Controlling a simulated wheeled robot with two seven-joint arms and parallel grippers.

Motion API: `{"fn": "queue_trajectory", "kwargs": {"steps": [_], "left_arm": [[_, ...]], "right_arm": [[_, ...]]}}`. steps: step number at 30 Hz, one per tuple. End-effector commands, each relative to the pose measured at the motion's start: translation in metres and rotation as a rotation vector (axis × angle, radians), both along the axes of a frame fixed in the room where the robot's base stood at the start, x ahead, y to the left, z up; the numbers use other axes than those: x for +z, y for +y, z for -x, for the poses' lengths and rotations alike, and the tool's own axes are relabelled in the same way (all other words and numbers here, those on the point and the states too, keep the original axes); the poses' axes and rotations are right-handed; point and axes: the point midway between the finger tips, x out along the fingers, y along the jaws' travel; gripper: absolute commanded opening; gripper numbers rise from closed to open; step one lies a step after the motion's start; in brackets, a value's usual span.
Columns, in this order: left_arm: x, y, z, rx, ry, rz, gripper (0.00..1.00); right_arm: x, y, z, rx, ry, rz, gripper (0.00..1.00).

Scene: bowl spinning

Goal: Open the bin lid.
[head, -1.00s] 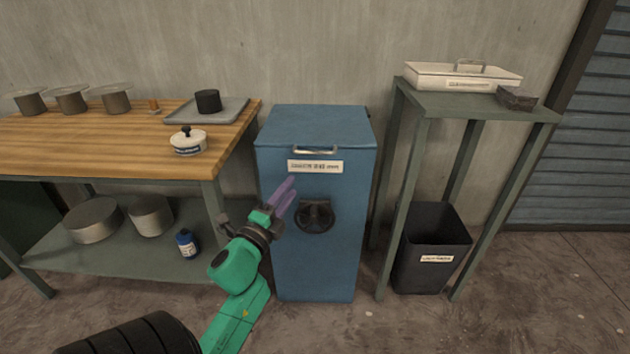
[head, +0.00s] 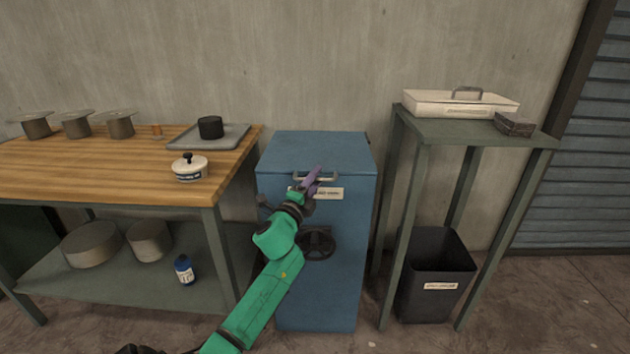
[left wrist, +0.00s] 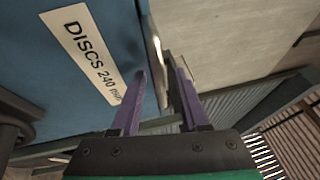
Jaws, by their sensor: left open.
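The blue bin (head: 345,275) stands between the wooden bench and the green stand. Its flat blue lid (head: 315,150) is shut. A metal handle (head: 332,178) sits at the lid's front edge; it also shows edge-on in the left wrist view (left wrist: 156,62). My left gripper (head: 315,174) is open at the handle, its purple fingers partly covering it and the label below. In the left wrist view the two fingertips (left wrist: 161,72) are apart, with the handle appearing between them; I cannot tell whether they touch it. My right gripper is out of view.
The wooden bench (head: 90,182) on the left holds a tray, a lidded pot and several covered containers. A black wheel-like knob (head: 318,243) sticks out of the bin's front.

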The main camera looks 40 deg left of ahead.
Motion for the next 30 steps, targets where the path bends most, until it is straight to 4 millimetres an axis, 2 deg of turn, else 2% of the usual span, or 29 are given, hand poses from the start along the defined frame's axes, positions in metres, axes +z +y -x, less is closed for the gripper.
{"fn": "queue_trajectory", "kwargs": {"steps": [1, 3, 4, 30], "left_arm": [[-0.0001, 0.0, 0.0002, 0.0, 0.0, 0.0, 0.33], [-0.0001, 0.0, 0.0002, 0.0, 0.0, 0.001, 0.07], [-0.0001, -0.0001, 0.0003, 0.0, 0.0, 0.001, 0.0], [-0.0014, -0.0003, 0.0004, 0.0, 0.002, 0.001, 0.0]], "right_arm": [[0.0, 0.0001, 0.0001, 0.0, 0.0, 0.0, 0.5], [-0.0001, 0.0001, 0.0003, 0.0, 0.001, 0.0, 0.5], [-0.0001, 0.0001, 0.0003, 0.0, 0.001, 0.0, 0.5], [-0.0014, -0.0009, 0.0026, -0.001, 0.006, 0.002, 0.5]]}}
